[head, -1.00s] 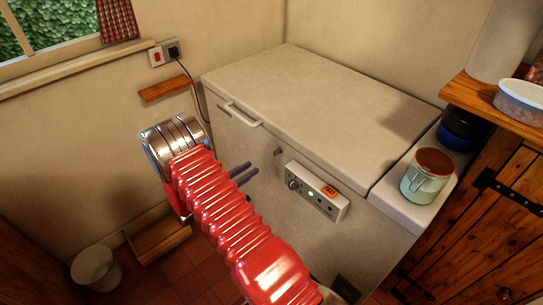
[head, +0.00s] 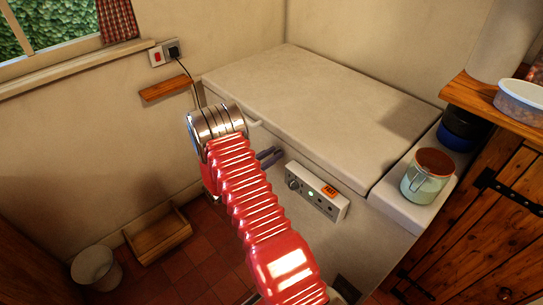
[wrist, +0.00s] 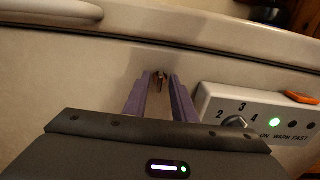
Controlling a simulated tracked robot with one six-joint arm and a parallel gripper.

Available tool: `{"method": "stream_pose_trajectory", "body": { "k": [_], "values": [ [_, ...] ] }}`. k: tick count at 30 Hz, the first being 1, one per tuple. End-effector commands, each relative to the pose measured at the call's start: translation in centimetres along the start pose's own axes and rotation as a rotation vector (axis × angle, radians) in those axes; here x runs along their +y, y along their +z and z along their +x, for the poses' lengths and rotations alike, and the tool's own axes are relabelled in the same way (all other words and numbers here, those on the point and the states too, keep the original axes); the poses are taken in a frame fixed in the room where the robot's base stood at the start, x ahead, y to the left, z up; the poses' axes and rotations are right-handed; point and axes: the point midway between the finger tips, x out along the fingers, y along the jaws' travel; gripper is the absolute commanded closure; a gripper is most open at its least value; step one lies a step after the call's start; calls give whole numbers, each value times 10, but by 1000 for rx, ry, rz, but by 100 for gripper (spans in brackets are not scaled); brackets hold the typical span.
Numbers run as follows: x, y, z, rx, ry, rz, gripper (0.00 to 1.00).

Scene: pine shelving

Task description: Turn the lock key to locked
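The lock key (wrist: 158,77) is a small brownish metal piece on the pale front of the chest freezer (head: 330,95), below the lid edge. In the wrist view it shows between the tips of my gripper's two purple fingers (wrist: 160,88). The fingers stand apart on either side of it, with a gap still visible; I cannot tell how deep the key sits between them. In the head view my gripper (head: 271,156) is close to the freezer front, left of the control panel, and it hides the lock.
The lid handle (wrist: 52,10) is up and left. A wooden box (head: 157,234) and a bucket (head: 96,267) are on the floor.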

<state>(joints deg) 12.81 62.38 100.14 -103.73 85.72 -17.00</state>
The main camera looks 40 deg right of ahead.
Motion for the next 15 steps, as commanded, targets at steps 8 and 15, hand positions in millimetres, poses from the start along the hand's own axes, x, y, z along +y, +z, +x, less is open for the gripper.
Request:
{"method": "stream_pose_trajectory", "body": {
  "k": [8, 15],
  "values": [
    [0, 0, 0, 0, 0, 0, 81],
    [0, 0, 0, 0, 0, 0, 98]
  ]
}}
